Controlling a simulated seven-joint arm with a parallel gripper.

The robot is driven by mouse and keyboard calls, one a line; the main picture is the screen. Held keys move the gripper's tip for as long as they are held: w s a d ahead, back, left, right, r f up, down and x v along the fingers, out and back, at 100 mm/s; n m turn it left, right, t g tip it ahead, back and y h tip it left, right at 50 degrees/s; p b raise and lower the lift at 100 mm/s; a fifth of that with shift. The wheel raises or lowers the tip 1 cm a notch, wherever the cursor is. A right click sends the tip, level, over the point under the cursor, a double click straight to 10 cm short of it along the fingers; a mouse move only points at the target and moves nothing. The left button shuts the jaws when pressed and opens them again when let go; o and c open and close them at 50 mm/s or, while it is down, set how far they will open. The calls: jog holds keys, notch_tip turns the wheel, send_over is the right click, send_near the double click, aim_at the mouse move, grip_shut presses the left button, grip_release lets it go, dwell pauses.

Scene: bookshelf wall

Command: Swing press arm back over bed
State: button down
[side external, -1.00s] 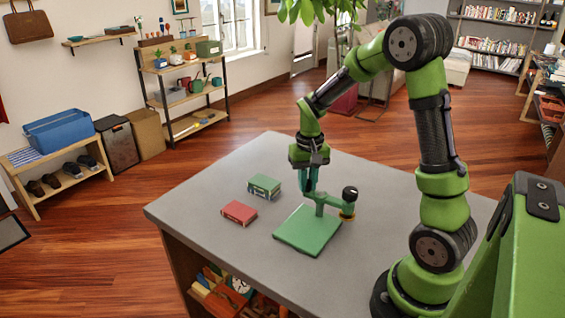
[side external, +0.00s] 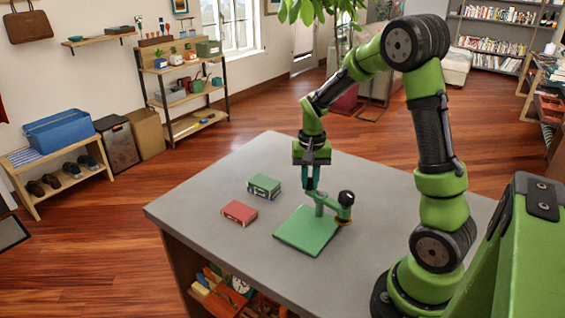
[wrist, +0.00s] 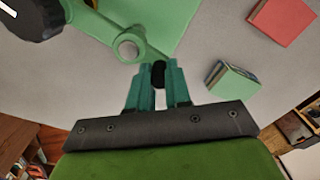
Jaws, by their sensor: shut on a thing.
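The press has a flat green bed (side external: 300,238) on the grey table, with a short upright post at its back edge. The green press arm (side external: 330,204) runs across the post to a head with a black knob (side external: 346,198), which sits by the bed's right corner. The wrist view shows the bed (wrist: 165,22), the ring-shaped pivot (wrist: 130,47) and the large black knob (wrist: 30,14) at upper left. My gripper (side external: 311,188) is shut on a small black handle (wrist: 158,75) at the arm's other end. The fingers partly hide this handle.
A green book (side external: 264,186) and a red book (side external: 239,212) lie on the table left of the press. Both also show at right in the wrist view, the green one (wrist: 230,82) closer to my gripper. The table (side external: 200,205) is otherwise clear around the press.

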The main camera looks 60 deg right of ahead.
jog(key=shift+s+d+m, duration=0.55)
jog(key=shift+s+m, duration=0.1)
jog(key=shift+m, duration=2.05)
jog(key=shift+s+d+m, duration=0.55)
jog(key=shift+s+m, duration=0.1)
jog(key=shift+m, duration=2.05)
jog(key=shift+s+d+m, duration=0.55)
jog(key=shift+s+m, duration=0.1)
jog(key=shift+m, duration=2.05)
jog(key=c, duration=1.1)
grip_release()
jog(key=shift+o, duration=0.2)
jog(key=shift+r, duration=0.1)
notch_tip(320, 180, up, 17)
